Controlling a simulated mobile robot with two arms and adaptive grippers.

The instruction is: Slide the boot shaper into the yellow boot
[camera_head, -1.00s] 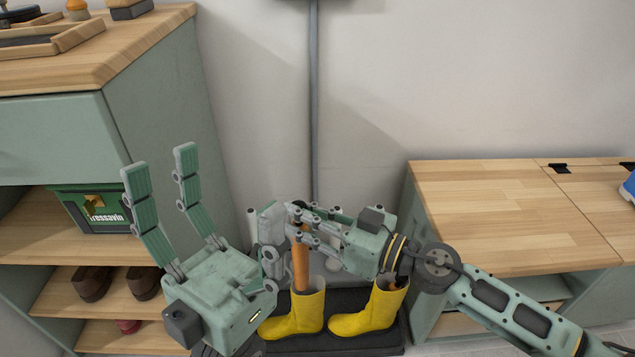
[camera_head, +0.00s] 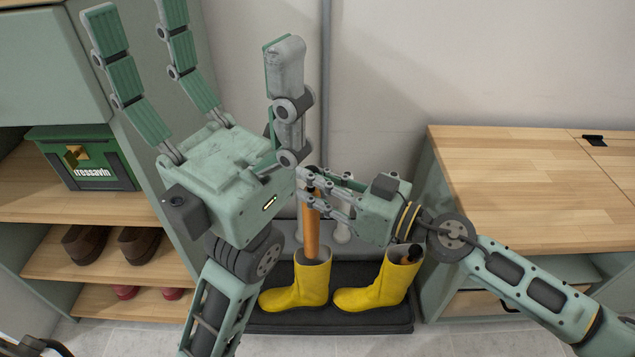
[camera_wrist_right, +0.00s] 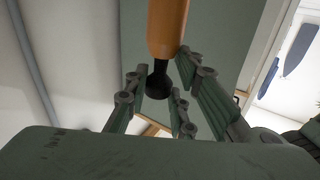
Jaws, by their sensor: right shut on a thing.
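The boot shaper (camera_head: 312,232) is an orange-brown rod with a black knob, seen close up in the right wrist view (camera_wrist_right: 167,25). My right gripper (camera_head: 310,188) is shut on its dark knob end (camera_wrist_right: 158,82). The rod hangs about upright over the left-hand yellow boot (camera_head: 300,286), its lower end at the boot's opening; how far inside it is, I cannot tell. My left gripper (camera_head: 210,35) is open and empty, fingers pointing up.
Both boots stand on a black tray (camera_head: 340,323) on the floor. A wood-topped cabinet (camera_head: 520,190) is close on the right. Shelves with brown shoes (camera_head: 138,245) and a green box (camera_head: 85,160) are on the left. A grey pole (camera_head: 325,90) runs up the wall behind.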

